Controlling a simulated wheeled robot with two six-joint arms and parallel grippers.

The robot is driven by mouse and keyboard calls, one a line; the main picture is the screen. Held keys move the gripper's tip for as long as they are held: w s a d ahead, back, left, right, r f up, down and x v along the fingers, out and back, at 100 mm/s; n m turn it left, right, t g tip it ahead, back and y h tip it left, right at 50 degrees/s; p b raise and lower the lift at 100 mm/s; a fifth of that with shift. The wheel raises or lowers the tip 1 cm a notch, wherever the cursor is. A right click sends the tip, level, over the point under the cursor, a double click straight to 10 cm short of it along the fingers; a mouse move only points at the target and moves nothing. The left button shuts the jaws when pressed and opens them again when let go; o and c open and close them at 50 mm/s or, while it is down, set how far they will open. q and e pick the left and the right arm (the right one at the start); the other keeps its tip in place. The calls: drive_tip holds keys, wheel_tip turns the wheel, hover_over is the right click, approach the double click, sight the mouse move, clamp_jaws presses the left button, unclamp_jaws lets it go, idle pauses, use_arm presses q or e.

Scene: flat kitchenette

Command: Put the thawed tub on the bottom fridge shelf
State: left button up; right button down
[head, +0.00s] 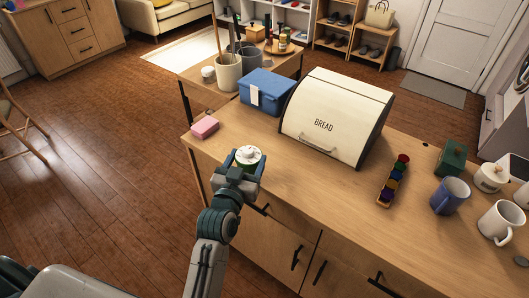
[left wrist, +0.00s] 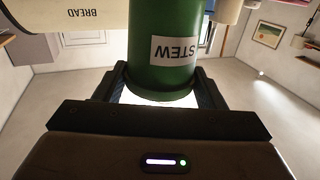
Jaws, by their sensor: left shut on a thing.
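A green tub with a white lid (head: 248,154) is at the front edge of the wooden counter in the head view. In the left wrist view the green tub (left wrist: 163,75) has a white label reading STEW and appears upside down. My left gripper (head: 244,162) is shut on the tub, with one finger on each side of it. In the left wrist view the fingers (left wrist: 155,90) press against its sides. Whether the tub touches the counter is hard to tell. My right gripper is not in view. No fridge shows in either view.
On the counter (head: 300,195) are a pink sponge (head: 205,127), a blue box (head: 266,92), a bread box (head: 338,112), a row of colored pods (head: 393,182), a blue mug (head: 449,196) and a white mug (head: 501,221). Open wooden floor (head: 100,150) lies to the left.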

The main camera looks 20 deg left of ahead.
use_arm(q)
drive_tip(key=w+r+y, duration=0.1)
drive_tip(key=w+r, duration=0.4)
drive_tip(key=w, duration=0.6)
drive_tip(key=shift+d+r+n+p, duration=0.2)
drive_tip(key=shift+r+n+p, duration=0.1)
drive_tip(key=shift+r, duration=0.05)
wheel_tip(320, 180, down, 10)
drive_tip(key=shift+r+p, duration=0.2)
drive_tip(key=shift+p, duration=0.65)
drive_tip(key=shift+f, duration=0.1)
drive_tip(key=o, duration=1.2)
drive_tip(key=shift+s, duration=0.1)
drive_tip(key=shift+f, duration=0.15)
